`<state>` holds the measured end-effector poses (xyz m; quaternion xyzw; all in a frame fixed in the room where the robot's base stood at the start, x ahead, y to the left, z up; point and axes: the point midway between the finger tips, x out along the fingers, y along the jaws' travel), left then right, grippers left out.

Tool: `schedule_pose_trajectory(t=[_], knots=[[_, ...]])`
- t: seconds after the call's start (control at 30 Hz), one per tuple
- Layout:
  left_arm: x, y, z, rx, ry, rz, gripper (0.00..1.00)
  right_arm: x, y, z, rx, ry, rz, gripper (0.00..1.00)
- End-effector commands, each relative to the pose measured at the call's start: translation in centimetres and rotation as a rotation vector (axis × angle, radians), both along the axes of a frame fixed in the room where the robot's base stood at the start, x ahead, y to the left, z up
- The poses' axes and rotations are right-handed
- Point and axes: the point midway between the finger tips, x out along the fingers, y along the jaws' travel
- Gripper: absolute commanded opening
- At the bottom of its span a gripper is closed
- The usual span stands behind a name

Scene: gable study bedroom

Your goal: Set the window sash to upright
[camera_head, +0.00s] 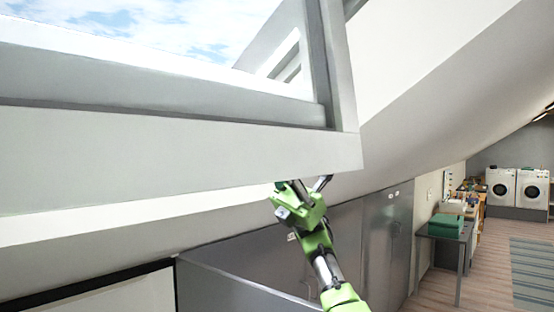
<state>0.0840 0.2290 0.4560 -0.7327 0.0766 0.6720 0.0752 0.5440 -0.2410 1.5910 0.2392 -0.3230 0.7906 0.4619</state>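The window sash (180,152) is a pale grey-white frame that fills the upper left of the head view. It is tilted out of the sloping ceiling, and sky shows through it. Its lower right corner is near the middle of the view, and its left end is cut off. My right gripper (301,184) is green and reaches up from below to just under the sash's bottom edge near that corner. Its dark fingers look spread apart with nothing between them. I cannot tell whether they touch the sash. My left gripper is not in view.
Grey cabinets (345,243) stand behind my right arm, below the sloping ceiling. At the right, a side table (441,235) holds a green folded pile (446,225). Two white washing machines (517,189) stand far back. The wooden floor (482,265) has a striped rug (534,272).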

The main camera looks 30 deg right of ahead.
Motion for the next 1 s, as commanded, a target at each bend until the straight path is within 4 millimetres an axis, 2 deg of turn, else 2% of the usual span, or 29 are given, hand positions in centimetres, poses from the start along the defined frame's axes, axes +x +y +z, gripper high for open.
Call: schedule_pose_trajectory(t=[0.2, 0.23, 0.3, 0.63, 1.0], knots=[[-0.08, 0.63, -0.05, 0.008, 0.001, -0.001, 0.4, 0.06, 0.06, -0.26, -0.003, 0.003, 0.002, 0.0], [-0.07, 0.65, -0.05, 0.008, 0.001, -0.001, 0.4, 0.06, 0.06, -0.26, -0.003, 0.002, 0.002, 0.11], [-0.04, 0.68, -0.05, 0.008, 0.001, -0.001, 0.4, 0.05, 0.06, -0.25, -0.003, 0.002, 0.002, 0.26], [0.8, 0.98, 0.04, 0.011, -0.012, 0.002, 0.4, 0.01, 0.02, -0.11, -0.001, 0.0, 0.002, 0.26], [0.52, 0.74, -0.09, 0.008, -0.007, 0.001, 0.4, 0.13, -0.36, -0.15, -0.011, 0.022, 0.0, 0.26]])
